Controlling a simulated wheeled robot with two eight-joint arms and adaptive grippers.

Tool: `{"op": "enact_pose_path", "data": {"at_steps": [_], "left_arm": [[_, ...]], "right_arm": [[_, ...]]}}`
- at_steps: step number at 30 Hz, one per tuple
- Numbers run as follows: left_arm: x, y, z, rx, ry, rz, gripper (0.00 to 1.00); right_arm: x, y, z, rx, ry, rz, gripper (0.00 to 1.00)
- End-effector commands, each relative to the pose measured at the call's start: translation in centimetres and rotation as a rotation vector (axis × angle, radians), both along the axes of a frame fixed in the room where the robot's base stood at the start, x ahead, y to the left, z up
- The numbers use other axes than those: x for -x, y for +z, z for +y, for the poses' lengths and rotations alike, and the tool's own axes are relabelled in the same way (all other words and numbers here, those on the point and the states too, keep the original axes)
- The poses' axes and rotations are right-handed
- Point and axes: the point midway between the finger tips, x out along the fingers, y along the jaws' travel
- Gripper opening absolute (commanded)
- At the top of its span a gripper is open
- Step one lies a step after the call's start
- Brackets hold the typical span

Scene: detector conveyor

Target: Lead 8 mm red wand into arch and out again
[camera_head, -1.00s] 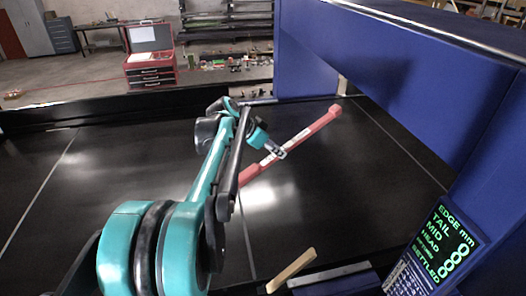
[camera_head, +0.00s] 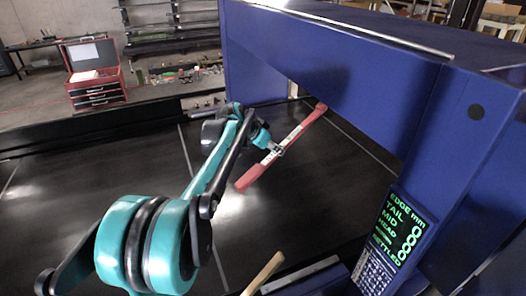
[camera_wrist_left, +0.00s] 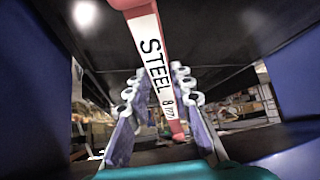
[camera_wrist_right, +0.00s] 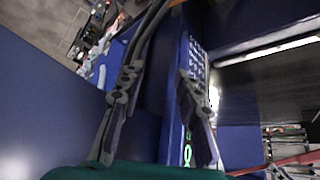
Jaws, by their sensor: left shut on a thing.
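The red wand (camera_head: 252,176) has a white band with black lettering, which reads STEEL 8 mm in the left wrist view (camera_wrist_left: 153,55). My left gripper (camera_head: 277,150) is shut on the wand around its white band and holds it slanting over the black belt. The wand's far end lies at the opening of the blue arch (camera_head: 350,62), under its beam. How deep it is inside, I cannot tell. In the right wrist view my right gripper (camera_wrist_right: 160,85) has its fingers apart with nothing held, near a blue post with a keypad (camera_wrist_right: 196,65).
A panel (camera_head: 398,225) on the arch's near post shows green words EDGE mm, TAIL, MID, HEAD and SETTLED. A pale wooden bar (camera_head: 263,273) stands at the belt's near edge. The black belt (camera_head: 90,205) is clear to the left. A red tool chest (camera_head: 96,88) stands behind.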

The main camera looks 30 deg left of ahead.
Motion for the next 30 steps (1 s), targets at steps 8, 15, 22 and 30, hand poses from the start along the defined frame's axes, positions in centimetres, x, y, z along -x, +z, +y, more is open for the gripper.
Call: {"op": "enact_pose_path", "data": {"at_steps": [8,15,22,30], "left_arm": [[-3.3,0.1,-2.6,-0.001,-0.002,0.000,0.00],[-5.7,0.1,-4.4,0.000,-0.001,0.000,0.00],[-5.9,0.0,-4.5,-0.001,0.004,0.000,0.00],[-3.1,0.0,-2.3,0.000,0.004,0.000,0.00]], "right_arm": [[0.0,0.4,0.0,0.000,0.000,0.000,0.33],[0.0,0.7,0.0,0.000,0.000,0.000,0.33],[0.0,0.7,0.0,0.000,0.000,0.000,0.33],[0.0,0.3,0.0,0.000,0.000,0.000,0.33]]}}
